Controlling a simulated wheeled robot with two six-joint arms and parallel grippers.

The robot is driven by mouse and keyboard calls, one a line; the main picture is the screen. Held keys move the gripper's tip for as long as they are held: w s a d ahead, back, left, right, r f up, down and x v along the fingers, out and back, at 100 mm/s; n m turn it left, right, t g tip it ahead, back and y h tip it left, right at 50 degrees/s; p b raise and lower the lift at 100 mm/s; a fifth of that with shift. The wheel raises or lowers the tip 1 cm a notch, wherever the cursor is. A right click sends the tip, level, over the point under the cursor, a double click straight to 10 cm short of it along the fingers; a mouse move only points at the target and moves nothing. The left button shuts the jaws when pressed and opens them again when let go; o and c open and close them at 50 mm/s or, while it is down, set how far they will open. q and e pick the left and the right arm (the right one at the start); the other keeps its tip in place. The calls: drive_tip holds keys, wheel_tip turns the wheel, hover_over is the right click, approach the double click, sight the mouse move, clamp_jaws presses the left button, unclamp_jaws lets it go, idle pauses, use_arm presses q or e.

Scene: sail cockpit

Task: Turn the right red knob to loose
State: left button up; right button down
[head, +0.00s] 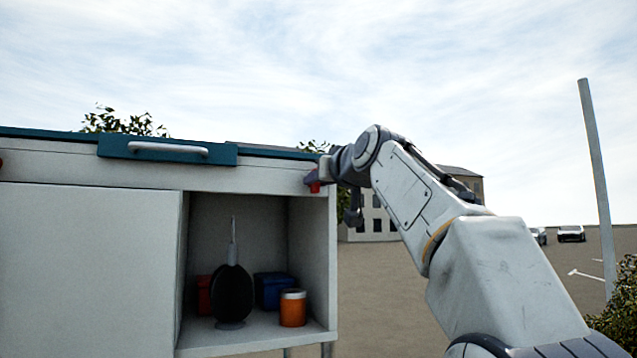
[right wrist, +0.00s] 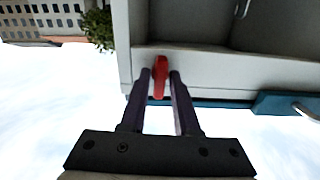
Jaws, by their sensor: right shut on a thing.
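The right red knob (head: 315,187) is at the upper right corner of the white cabinet front, just under the teal top. My right gripper (head: 318,177) reaches it from the right and partly covers it. In the right wrist view the red knob (right wrist: 160,76) sits between the two dark fingers of my right gripper (right wrist: 160,80), which are shut on it. The knob's full shape and its setting are hard to tell. My left gripper is not in view.
The cabinet (head: 80,260) has an open compartment holding an orange jar (head: 292,308), a dark round object (head: 233,292) and a blue box (head: 272,288). A teal panel with a white handle (head: 167,148) is on top. Right of the cabinet is open ground with a pole (head: 597,180).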

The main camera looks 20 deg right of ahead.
drive_tip(key=shift+n, duration=0.3)
drive_tip(key=c, duration=0.8)
unclamp_jaws()
drive_tip(key=shift+c, duration=0.2)
drive_tip(key=s+b, duration=0.4)
drive_tip(key=s, duration=0.6)
drive_tip(key=shift+s+d+b, duration=0.15)
drive_tip(key=shift+s+b, duration=0.1)
drive_tip(key=shift+b, duration=0.05)
drive_tip(key=shift+f, duration=0.1)
